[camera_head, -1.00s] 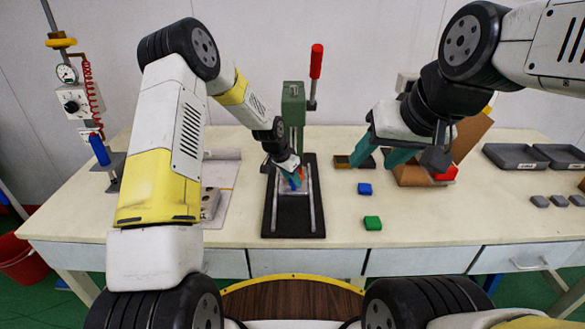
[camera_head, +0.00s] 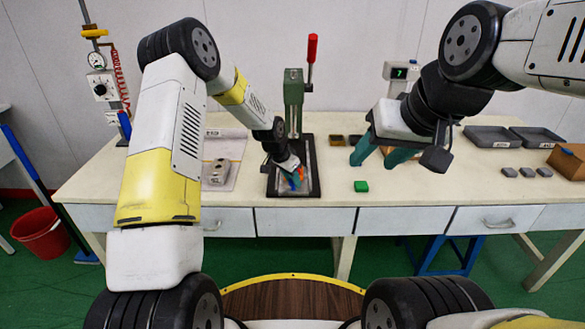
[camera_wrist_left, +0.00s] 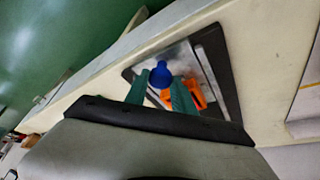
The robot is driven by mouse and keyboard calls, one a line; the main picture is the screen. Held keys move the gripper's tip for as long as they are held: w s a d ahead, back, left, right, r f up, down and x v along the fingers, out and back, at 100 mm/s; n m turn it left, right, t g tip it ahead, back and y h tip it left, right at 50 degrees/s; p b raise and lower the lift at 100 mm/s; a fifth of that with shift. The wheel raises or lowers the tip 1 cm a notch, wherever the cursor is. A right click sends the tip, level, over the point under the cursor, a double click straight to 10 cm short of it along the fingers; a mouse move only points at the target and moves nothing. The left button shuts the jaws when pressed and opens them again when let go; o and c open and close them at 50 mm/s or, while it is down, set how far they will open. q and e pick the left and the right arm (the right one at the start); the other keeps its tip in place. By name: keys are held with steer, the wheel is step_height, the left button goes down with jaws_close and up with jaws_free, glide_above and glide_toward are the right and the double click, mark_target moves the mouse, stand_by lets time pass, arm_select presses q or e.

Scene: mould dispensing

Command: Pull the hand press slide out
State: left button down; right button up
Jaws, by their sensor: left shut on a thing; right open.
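The hand press stands on the table with a green column (camera_head: 294,98), a red lever grip (camera_head: 312,48) and a black base (camera_head: 314,193) with two rails. Its pale metal slide (camera_head: 284,184) lies low between the rails, near the base's front edge. An orange part (camera_head: 301,173) shows on it. My left gripper (camera_head: 292,178) is over the slide, shut on a blue knob. In the left wrist view, the blue knob (camera_wrist_left: 160,74) shows between the green fingers, beside the orange part (camera_wrist_left: 194,93). My right gripper (camera_head: 375,155) is open and empty above the table.
A green block (camera_head: 361,186) lies right of the press. Grey trays (camera_head: 492,137), several small grey pieces (camera_head: 509,172) and a brown box (camera_head: 568,161) are at the right. A metal block (camera_head: 218,171) lies left. A red bucket (camera_head: 40,232) stands on the floor.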

arm_select(q)
steer(key=shift+s, duration=0.2)
steer(key=c, duration=1.1)
jaws_free()
steer(key=shift+s, duration=0.1)
steer(key=shift+a+r, duration=0.15)
steer(key=shift+r, duration=0.25)
steer(key=v, duration=0.7)
